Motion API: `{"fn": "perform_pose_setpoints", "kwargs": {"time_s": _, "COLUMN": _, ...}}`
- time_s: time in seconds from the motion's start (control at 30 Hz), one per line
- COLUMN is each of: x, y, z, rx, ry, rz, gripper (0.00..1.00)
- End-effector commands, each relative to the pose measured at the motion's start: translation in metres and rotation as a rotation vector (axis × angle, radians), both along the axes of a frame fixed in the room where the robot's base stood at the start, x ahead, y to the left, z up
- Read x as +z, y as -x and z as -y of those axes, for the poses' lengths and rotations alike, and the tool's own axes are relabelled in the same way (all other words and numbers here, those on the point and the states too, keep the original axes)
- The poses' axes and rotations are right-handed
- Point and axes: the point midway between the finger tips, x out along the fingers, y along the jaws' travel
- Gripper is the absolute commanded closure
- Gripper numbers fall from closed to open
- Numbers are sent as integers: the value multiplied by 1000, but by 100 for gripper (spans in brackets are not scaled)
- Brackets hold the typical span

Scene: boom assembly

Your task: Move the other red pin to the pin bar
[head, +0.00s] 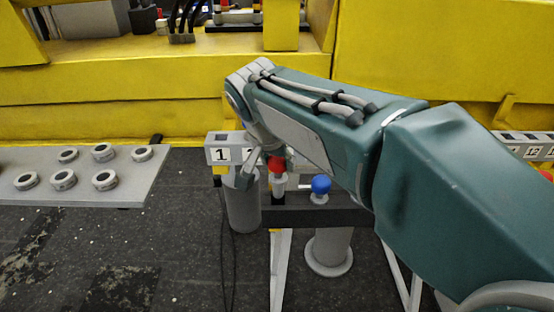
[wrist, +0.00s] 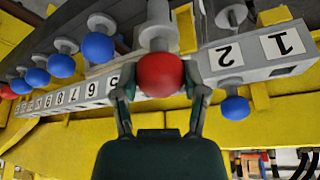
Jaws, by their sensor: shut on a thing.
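My gripper (wrist: 163,92) is shut on the red ball of a red pin (wrist: 160,73) in the wrist view, with one finger on each side. The pin's grey shaft shows beyond the ball. The pin is in front of the numbered pin bar (wrist: 205,62), between label 2 and the higher numbers. Whether it sits in a hole or is apart from the bar cannot be told. In the head view the red pin (head: 276,164) shows beside my gripper (head: 262,166), partly hidden by my arm. The bar's label 1 end (head: 222,140) is just left of it.
A blue pin (head: 320,185) stands right of the red one in the head view. Several blue pins (wrist: 98,46) line the bar in the wrist view; another (wrist: 235,108) is near label 2. A grey shelf with round sockets (head: 120,188) is at left. A yellow frame (head: 100,95) stands behind.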

Motion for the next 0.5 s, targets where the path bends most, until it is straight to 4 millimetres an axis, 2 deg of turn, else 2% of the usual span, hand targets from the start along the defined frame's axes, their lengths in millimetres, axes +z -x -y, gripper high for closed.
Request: {"fn": "perform_pose_setpoints", "kwargs": {"time_s": 0.5, "x": -11, "y": 0, "z": 0, "rx": 0, "ry": 0, "rz": 1, "gripper": 100}}
